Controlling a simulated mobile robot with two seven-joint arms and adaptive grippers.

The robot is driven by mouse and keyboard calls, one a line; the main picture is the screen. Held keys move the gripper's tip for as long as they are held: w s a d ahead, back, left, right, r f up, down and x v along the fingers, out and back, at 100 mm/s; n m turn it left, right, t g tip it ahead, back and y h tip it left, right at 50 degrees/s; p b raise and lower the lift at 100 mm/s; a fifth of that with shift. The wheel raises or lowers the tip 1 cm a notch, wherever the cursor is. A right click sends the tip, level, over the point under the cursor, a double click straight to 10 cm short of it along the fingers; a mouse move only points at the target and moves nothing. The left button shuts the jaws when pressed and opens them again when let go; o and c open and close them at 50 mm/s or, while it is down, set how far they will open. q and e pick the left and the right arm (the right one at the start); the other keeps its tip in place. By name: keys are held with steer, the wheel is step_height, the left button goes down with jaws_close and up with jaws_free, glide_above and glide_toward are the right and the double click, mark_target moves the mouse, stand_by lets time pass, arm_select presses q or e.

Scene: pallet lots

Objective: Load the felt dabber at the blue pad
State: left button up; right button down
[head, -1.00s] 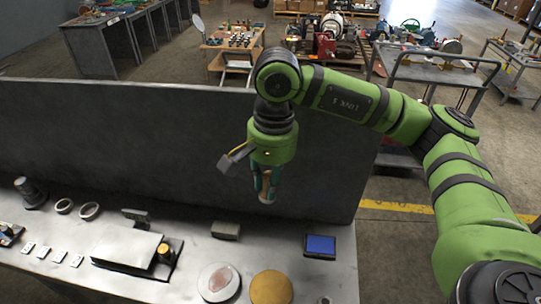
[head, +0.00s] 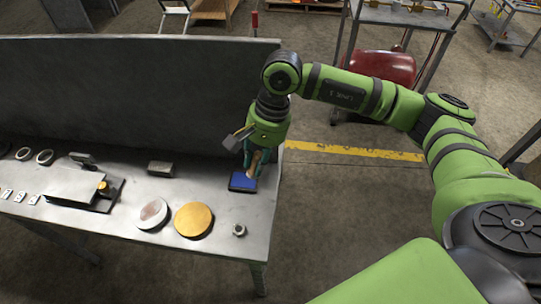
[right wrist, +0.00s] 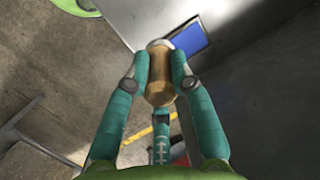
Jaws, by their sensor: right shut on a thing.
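The felt dabber has a tan wooden handle and a pale end; it also shows between the fingers in the right wrist view, as the dabber (right wrist: 160,75). My right gripper (head: 257,160) is shut on it, pale end away from the palm. The blue pad (head: 242,183) lies in a dark tray near the bench's right edge. In the head view the dabber's lower end is over the pad's upper part; I cannot tell whether they touch. In the right wrist view the blue pad (right wrist: 184,40) shows just beyond the dabber's pale end. My left gripper is not in view.
A pinkish round disc (head: 152,213), a yellow-orange disc (head: 194,220) and a small metal nut (head: 239,230) lie on the metal bench (head: 100,222). A grey block (head: 160,168) lies behind the discs. A tall dark panel (head: 130,95) stands along the back.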

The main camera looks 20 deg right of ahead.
steer(key=w+f+m+t, duration=0.1)
steer(key=f+m, duration=0.1)
steer(key=w+f+m, duration=0.2)
steer(key=m, duration=0.1)
steer(key=w+a+f+m+t, duration=0.1)
steer(key=f+m, duration=0.2)
steer(key=shift+w+t, duration=0.3)
steer(key=shift+w, duration=0.05)
steer(key=shift+f, duration=0.65)
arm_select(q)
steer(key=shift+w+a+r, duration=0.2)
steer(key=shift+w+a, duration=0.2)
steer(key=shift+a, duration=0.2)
arm_select(e)
steer(key=shift+f, duration=0.2)
arm_select(q)
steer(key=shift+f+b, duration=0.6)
steer(key=shift+b, duration=0.1)
arm_select(e)
steer(key=shift+f, duration=0.5)
arm_select(q)
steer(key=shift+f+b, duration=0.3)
steer(key=shift+b, duration=0.05)
arm_select(e)
steer(key=shift+s+f, duration=0.1)
steer(key=shift+f, duration=0.05)
stand_by(0.6)
